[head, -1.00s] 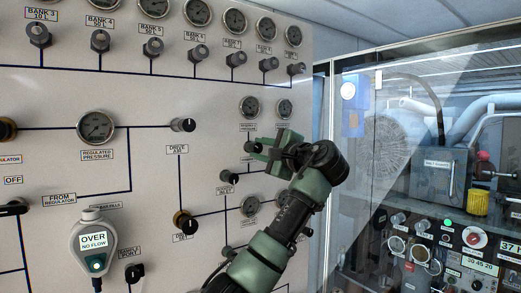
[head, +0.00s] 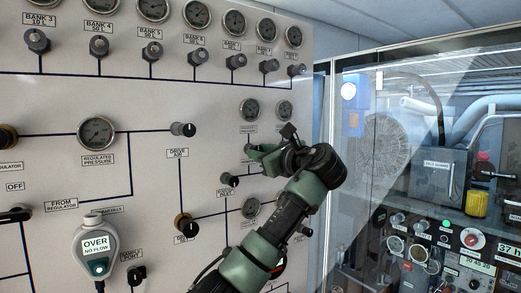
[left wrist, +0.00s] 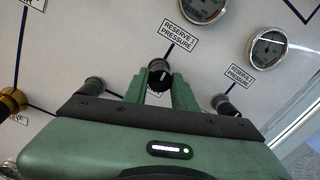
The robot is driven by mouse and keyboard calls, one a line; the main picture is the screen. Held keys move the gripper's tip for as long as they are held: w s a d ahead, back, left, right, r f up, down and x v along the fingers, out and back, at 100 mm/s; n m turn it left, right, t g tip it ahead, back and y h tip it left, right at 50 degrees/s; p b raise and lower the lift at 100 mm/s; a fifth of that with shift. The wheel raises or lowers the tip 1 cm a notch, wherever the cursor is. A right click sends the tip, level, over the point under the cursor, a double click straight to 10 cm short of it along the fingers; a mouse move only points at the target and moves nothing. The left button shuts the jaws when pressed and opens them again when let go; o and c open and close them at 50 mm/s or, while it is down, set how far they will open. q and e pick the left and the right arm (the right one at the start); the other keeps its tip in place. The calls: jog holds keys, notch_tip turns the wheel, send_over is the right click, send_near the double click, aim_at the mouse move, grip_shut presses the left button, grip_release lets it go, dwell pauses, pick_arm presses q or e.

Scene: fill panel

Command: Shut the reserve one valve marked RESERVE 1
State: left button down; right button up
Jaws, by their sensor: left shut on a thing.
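A small dark knob (left wrist: 160,74) sits on the panel just below a label reading RESERVE 1 PRESSURE (left wrist: 181,39) and its gauge (left wrist: 203,8). My left gripper (left wrist: 160,88) is shut on this knob, one green finger on each side of it. In the head view my left gripper (head: 262,152) reaches the panel from the right, below the two small gauges, and partly covers the knob. A RESERVE 1 marking on the valve itself cannot be seen. My right gripper is out of view.
Another knob (left wrist: 224,104) with a RESERVE pressure label is close on the right in the wrist view, and one (left wrist: 94,88) on the left. In the head view a lower knob (head: 229,180) is near my arm. A glass-fronted cabinet (head: 425,150) stands right of the panel.

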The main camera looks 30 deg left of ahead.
pick_arm(q)
jog(key=shift+f+m, duration=0.25)
jog(key=shift+m, duration=0.35)
jog(key=c, duration=1.2)
grip_release()
jog(key=shift+o, duration=0.2)
jog(key=shift+r, duration=0.1)
jog(key=b+v, duration=0.3)
jog(key=v, duration=0.5)
jog(key=shift+b, duration=0.3)
jog(key=shift+w+a, duration=0.1)
